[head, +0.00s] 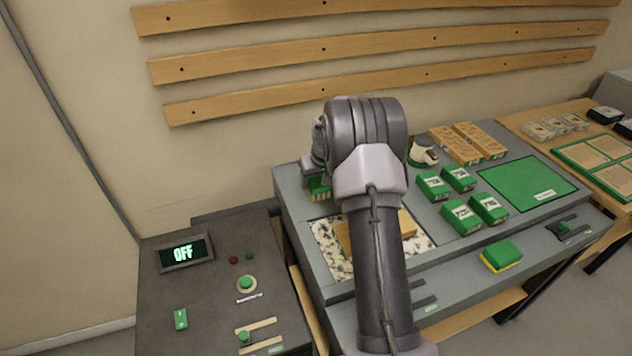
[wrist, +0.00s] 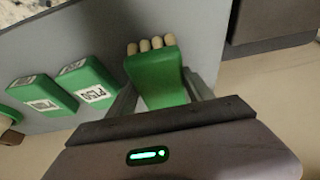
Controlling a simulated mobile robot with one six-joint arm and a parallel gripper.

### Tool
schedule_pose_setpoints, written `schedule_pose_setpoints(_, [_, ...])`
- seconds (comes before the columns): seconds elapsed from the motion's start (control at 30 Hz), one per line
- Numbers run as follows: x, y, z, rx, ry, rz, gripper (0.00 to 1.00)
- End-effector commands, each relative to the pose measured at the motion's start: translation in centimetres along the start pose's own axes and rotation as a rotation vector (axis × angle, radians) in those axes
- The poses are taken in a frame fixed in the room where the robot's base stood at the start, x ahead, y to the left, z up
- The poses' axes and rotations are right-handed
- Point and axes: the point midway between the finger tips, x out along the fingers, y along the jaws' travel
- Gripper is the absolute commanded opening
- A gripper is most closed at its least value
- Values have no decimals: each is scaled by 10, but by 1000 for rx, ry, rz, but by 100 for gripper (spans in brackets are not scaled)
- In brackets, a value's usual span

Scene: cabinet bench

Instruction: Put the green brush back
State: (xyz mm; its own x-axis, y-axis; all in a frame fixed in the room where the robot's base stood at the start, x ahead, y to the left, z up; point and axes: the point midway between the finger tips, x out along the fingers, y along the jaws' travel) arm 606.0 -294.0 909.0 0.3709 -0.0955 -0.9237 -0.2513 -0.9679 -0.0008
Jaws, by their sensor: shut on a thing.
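The green brush (wrist: 158,76) is held between the two fingers of my gripper (wrist: 162,92) in the wrist view. Its pale bristle tufts (wrist: 152,45) show at the end away from the gripper. In the head view the green brush (head: 319,186) shows just left of my arm, over or on the left back part of the grey bench top (head: 290,180). My gripper (head: 317,172) is partly hidden there by my wrist. I cannot tell whether the bristles touch the bench.
My arm partly covers a speckled stone slab (head: 330,262) with a wooden block (head: 407,224). Several labelled green boxes (head: 460,216), a green mat (head: 527,183) and a green-yellow sponge (head: 502,256) lie to the right. A dark control panel (head: 215,305) reading OFF stands at left.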

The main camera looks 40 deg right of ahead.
Motion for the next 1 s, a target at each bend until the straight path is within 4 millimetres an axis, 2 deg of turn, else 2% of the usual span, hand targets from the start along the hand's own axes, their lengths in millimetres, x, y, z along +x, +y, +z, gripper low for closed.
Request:
schedule_pose_setpoints(0.13, [3, 0, 1, 0, 0, 0, 22])
schedule_pose_setpoints(0.17, [3, 0, 2, 0, 0, 0, 62])
schedule_pose_setpoints(0.27, [2, 0, 1, 0, 0, 0, 81])
schedule_pose_setpoints(0.53, [2, 0, 1, 0, 0, 0, 82])
schedule_pose_setpoints(0.63, [-7, 0, -2, 0, 1, 0, 82])
schedule_pose_setpoints(0.9, [-82, 0, -2, -1, 2, 1, 82])
schedule_pose_setpoints(1.0, [-103, 0, -2, -1, 2, 1, 82])
